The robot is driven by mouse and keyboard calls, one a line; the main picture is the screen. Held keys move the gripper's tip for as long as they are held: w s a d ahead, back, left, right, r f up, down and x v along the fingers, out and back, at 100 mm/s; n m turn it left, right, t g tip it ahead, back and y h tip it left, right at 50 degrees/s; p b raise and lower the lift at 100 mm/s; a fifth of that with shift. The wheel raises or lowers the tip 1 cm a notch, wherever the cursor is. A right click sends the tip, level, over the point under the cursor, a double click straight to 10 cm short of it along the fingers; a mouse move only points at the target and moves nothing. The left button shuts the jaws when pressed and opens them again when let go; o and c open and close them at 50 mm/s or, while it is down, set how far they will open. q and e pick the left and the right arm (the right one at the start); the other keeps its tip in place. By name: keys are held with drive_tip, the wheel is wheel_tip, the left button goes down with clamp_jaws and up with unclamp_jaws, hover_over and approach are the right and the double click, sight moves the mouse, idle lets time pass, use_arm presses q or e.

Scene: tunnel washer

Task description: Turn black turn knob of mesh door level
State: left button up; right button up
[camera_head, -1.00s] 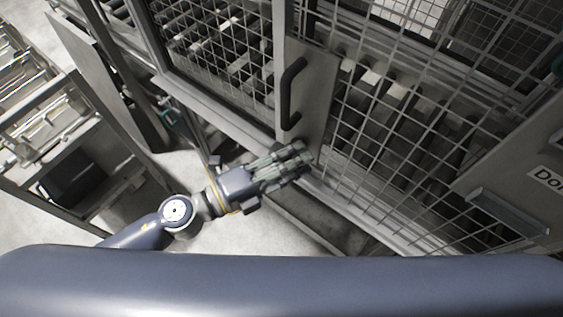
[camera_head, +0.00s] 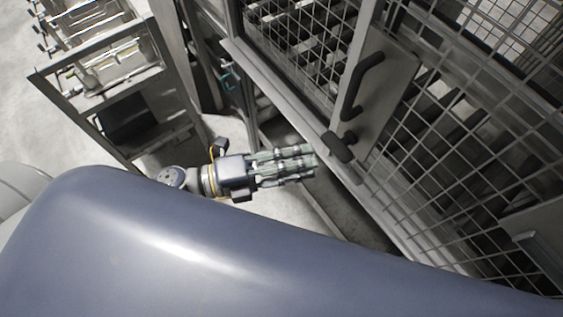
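The mesh door (camera_head: 430,170) stands at the right, with a light grey plate and a black bar handle (camera_head: 362,85) on it. The black turn knob (camera_head: 338,146) sits below the handle, near the plate's lower end, and looks tilted in the picture. My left gripper (camera_head: 313,163) is just left of and below the knob, pointing right. Its fingers are stretched out straight and apart, with nothing between them. They show no clear contact with the knob. My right gripper is not in view.
A second mesh panel (camera_head: 290,45) is left of the door plate. A metal rack (camera_head: 110,80) with shelves stands at the left, with clear floor (camera_head: 70,125) beside it. My own blue-grey body covers the lower part of the view.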

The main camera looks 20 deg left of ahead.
use_arm(q)
drive_tip(key=shift+v, duration=1.65)
